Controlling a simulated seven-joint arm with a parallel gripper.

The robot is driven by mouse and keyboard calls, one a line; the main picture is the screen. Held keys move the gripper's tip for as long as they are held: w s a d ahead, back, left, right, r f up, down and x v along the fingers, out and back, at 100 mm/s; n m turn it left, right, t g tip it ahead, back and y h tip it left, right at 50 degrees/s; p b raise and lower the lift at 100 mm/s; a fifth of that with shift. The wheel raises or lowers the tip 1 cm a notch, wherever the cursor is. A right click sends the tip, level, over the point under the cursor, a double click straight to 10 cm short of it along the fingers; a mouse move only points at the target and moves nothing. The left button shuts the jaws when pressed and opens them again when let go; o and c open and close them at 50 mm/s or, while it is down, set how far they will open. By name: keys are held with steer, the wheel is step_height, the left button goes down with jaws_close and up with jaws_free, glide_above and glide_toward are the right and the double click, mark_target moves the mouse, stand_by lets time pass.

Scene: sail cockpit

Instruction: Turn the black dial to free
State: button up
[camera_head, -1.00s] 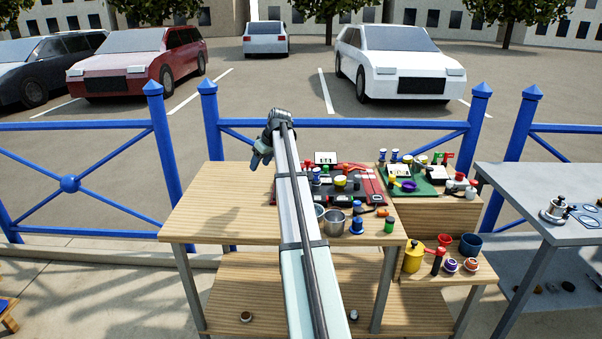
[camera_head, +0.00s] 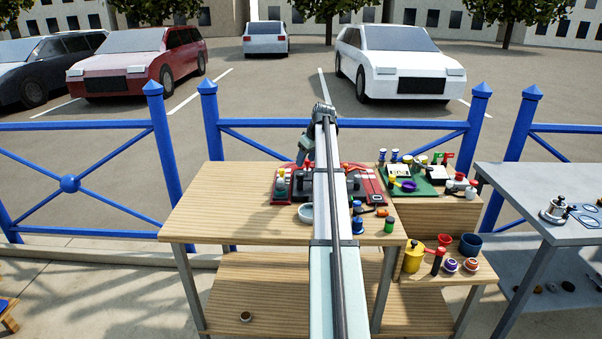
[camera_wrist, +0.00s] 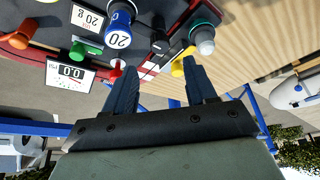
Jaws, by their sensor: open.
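A red-and-black panel (camera_head: 372,184) lies on the wooden table. My gripper (camera_head: 304,158) hangs over the panel's left part in the head view. In the wrist view my gripper (camera_wrist: 158,68) is open, with its two blue fingers apart and nothing seen held between them. A small black knob-like part (camera_wrist: 159,41) shows just beyond the gap between the fingertips; I cannot tell for sure that it is the black dial. No "free" mark is readable. My arm hides the middle of the panel in the head view.
In the wrist view, a blue cylinder marked 20 (camera_wrist: 118,29), a green knob (camera_wrist: 86,50), a display (camera_wrist: 70,74), a yellow part (camera_wrist: 178,68) and a pale-tipped post (camera_wrist: 203,40) crowd around the fingers. The table's left side (camera_head: 225,205) is clear.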

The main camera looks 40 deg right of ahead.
mark_target(300, 174)
steer(key=x, duration=0.7)
steer(key=shift+w+f, duration=0.2)
steer(key=shift+f, duration=0.1)
steer(key=c, duration=1)
